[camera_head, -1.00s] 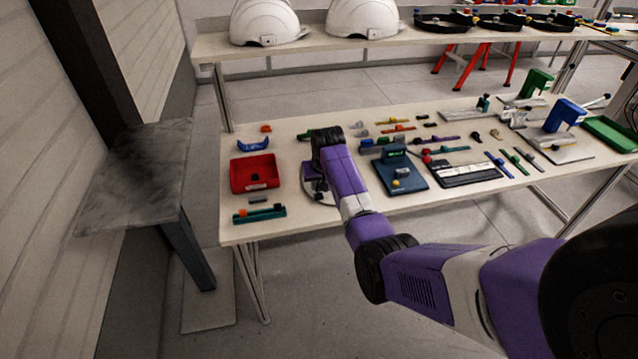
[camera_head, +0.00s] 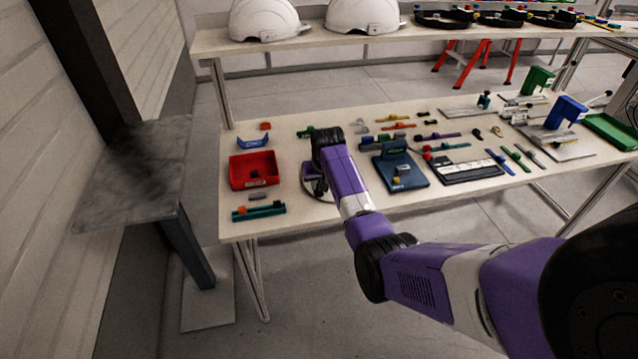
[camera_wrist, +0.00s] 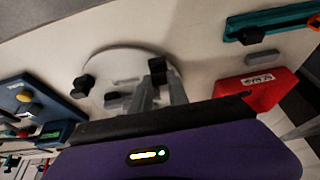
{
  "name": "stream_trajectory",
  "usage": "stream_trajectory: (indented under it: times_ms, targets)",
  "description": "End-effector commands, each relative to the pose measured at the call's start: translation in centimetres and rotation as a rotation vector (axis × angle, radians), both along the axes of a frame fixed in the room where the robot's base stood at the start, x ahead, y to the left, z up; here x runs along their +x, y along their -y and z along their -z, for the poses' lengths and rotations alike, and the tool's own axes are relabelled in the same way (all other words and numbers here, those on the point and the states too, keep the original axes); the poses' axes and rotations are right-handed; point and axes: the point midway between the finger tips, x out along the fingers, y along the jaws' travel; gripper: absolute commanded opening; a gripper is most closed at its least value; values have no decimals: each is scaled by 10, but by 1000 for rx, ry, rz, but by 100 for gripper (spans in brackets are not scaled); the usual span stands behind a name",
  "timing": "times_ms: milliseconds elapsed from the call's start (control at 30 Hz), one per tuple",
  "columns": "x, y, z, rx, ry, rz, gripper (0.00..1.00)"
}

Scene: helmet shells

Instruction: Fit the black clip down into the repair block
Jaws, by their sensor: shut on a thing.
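In the wrist view, my gripper (camera_wrist: 164,90) points down over a round light grey disc (camera_wrist: 110,60). Its grey fingers are shut on a small black piece, which looks like the black clip (camera_wrist: 157,68). A grey block (camera_wrist: 117,100) stands on the disc just left of the fingers, partly hidden by my gripper; I cannot tell for sure that it is the repair block. Another black piece (camera_wrist: 84,85) sits at the disc's left edge. In the head view, my gripper hides most of the disc (camera_head: 309,187), and the clip cannot be made out.
A red bin (camera_head: 254,171) and a teal rail (camera_head: 258,212) lie left of the disc. A blue fixture (camera_head: 402,172) stands to its right, with a black-and-white tray (camera_head: 468,170) beyond. Many small coloured parts lie behind. The table's front edge is close.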

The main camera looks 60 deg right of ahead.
Motion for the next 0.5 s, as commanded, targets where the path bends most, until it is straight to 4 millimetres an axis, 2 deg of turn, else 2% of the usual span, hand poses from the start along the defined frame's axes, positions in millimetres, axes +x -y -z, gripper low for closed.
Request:
stream_trajectory:
  times_ms: [367,400,500]
  targets:
    - [0,0,10,2,-1,0,0]
    - [0,0,9,1,-1,0,24]
    - [0,0,9,1,-1,0,44]
